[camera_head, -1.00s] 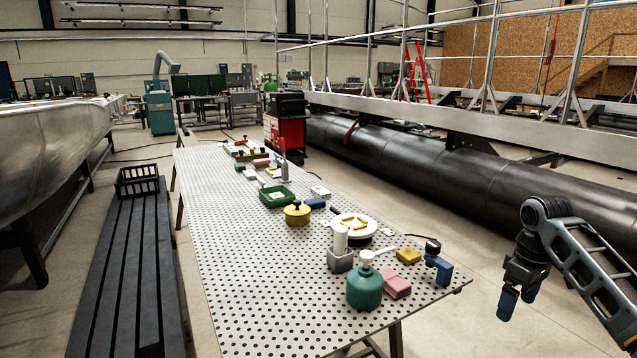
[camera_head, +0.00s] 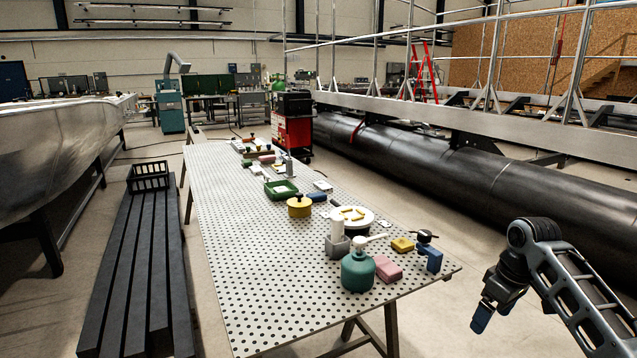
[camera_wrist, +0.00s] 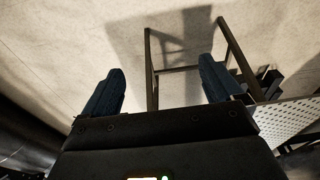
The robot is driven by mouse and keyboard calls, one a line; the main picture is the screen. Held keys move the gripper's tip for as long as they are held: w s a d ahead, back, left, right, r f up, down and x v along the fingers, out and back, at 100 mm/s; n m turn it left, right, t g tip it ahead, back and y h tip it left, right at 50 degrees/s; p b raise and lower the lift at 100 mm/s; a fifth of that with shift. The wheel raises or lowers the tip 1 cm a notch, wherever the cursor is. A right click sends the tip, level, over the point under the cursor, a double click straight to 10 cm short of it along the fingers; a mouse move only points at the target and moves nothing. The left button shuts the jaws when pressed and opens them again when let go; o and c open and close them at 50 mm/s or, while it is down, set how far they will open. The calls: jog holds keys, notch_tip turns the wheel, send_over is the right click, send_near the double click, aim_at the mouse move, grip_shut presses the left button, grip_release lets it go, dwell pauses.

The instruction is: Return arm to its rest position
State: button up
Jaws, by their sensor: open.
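My gripper (camera_head: 492,314) hangs over the floor to the right of the perforated table, clear of its edge. In the wrist view its two blue fingers (camera_wrist: 160,90) are spread apart with nothing between them. The arm is bent, with its elbow up and the gripper pointing down. Below the fingers, the wrist view shows bare floor, the table's legs (camera_wrist: 152,75) and a corner of the perforated top (camera_wrist: 295,122).
The perforated table (camera_head: 240,290) bears a teal bottle (camera_head: 358,270), a pink block (camera_head: 388,269), a blue item (camera_head: 430,259), a yellow tin (camera_head: 299,206) and a green tray (camera_head: 283,199). A long black float (camera_head: 480,175) lies behind the arm. Open floor separates it from the table.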

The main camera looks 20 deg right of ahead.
jog(key=w+a+f+t+y, duration=0.1)
jog(key=a+f+t, duration=0.15)
jog(key=a, duration=0.55)
jog(key=w+a+f+t, duration=0.1)
jog(key=w+a+f, duration=0.15)
jog(key=a, duration=0.55)
jog(key=w+a+f+t+y, duration=0.1)
jog(key=a+f+t, duration=0.15)
jog(key=a, duration=0.55)
jog(key=s+a+f+m+t, duration=0.2)
jog(key=s+a+m, duration=0.1)
jog(key=s+a, duration=0.8)
jog(key=s+a+r+m+t+h, duration=0.1)
jog(key=s+a+r, duration=0.1)
jog(key=s, duration=0.6)
jog(key=s+a+r+t+h, duration=0.2)
jog(key=s, duration=0.7)
jog(key=s+d+r+n+t, duration=0.1)
jog(key=s+d+r, duration=0.1)
jog(key=s+r, duration=0.4)
jog(key=s+d+r+n+t, duration=0.1)
jog(key=s+d+r, duration=0.1)
jog(key=s+r, duration=0.5)
jog(key=shift+s+d+r+n+y, duration=0.15)
jog(key=shift+d+r+n+y, duration=0.2)
jog(key=shift+r, duration=0.45)
